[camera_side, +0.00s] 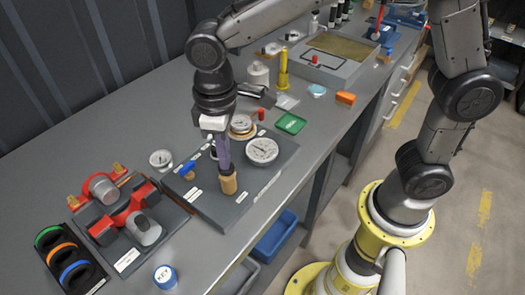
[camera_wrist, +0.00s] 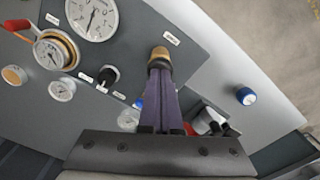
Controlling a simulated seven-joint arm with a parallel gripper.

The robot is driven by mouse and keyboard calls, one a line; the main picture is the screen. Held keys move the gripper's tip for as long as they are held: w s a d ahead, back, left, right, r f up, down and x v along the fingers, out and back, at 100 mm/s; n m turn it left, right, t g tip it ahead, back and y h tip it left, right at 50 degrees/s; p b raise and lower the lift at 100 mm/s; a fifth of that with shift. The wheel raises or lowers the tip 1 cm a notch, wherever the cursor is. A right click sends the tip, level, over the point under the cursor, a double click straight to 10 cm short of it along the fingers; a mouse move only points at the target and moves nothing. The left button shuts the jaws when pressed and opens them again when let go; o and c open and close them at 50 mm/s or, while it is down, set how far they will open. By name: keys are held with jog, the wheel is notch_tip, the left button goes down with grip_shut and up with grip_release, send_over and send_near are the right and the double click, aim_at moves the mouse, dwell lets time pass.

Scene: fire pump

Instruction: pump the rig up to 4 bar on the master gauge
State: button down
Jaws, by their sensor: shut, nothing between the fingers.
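My gripper (camera_side: 225,168) points down over the grey gauge board (camera_side: 205,205), with its purple fingers together and nothing visible between them. Its tips are at the top of a tan, upright cylindrical knob (camera_side: 228,185), touching it or just above it; I cannot tell which. The knob (camera_wrist: 160,56) shows just beyond the fingertips (camera_wrist: 161,68) in the wrist view. A large white dial gauge (camera_side: 262,150), probably the master gauge, sits right of the knob; it also shows in the wrist view (camera_wrist: 92,17). Its needle is visible, but the reading is too small to tell.
The board also carries a brass-rimmed gauge (camera_wrist: 55,49), a black knob (camera_wrist: 108,75), a red lever (camera_side: 261,114) and a blue handle (camera_side: 187,168). A red and grey machine (camera_side: 121,209) stands left of it. A blue-capped item (camera_side: 165,277) stands near the bench's front edge.

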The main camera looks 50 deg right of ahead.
jog(key=shift+r, duration=1.45)
jog(key=shift+f, duration=0.1)
jog(key=shift+f, duration=1.45)
jog(key=shift+r, duration=1.55)
jog(key=shift+r, duration=0.1)
notch_tip(320, 180, up, 7)
